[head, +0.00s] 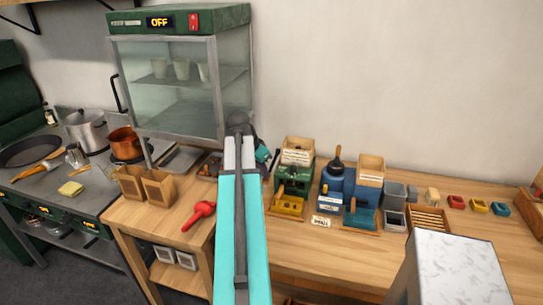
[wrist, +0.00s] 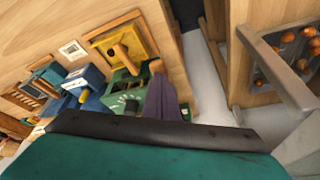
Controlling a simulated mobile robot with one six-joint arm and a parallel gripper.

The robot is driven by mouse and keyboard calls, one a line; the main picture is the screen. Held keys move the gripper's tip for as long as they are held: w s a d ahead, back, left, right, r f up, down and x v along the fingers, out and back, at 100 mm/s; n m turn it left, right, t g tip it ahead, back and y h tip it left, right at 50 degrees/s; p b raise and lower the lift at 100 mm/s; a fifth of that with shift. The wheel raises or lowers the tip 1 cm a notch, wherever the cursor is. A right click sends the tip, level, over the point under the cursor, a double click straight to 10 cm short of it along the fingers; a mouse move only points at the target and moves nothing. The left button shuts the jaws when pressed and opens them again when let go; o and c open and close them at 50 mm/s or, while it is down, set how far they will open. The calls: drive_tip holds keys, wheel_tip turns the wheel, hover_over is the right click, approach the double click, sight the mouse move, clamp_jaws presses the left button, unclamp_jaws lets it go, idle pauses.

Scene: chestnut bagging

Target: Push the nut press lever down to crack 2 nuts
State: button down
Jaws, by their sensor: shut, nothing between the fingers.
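Two box-like machines stand on the wooden counter: a green one (head: 293,188) with a yellow tray in front, and a blue one (head: 340,185) with a dark knob on top. I cannot tell for certain which is the nut press. The green machine (wrist: 125,88) also shows in the wrist view, with dial-like marks and a wooden knob (wrist: 156,66) beside my gripper. My gripper (wrist: 166,88) is shut and empty, close by the green machine; I cannot tell if it touches. In the head view my arm hides most of it. No nuts show clearly in either machine.
A glass cabinet (head: 175,85) reading OFF stands behind my arm. A stove top with pots is at the left. Orange-brown round things (wrist: 300,45) show at the wrist view's upper right.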

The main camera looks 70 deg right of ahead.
wheel_tip(320, 180, up, 8)
drive_tip(key=d+p, duration=0.1)
drive_tip(key=p, duration=0.3)
drive_tip(key=shift+s+d+f, duration=0.15)
drive_tip(key=shift+d, duration=0.1)
idle(0.6)
drive_tip(key=shift+a+f+b, duration=0.25)
drive_tip(key=shift+f+b, duration=0.25)
drive_tip(key=shift+f, duration=0.75)
drive_tip(key=shift+a+f+b, duration=0.2)
drive_tip(key=shift+f+b, duration=0.35)
drive_tip(key=shift+f, duration=0.45)
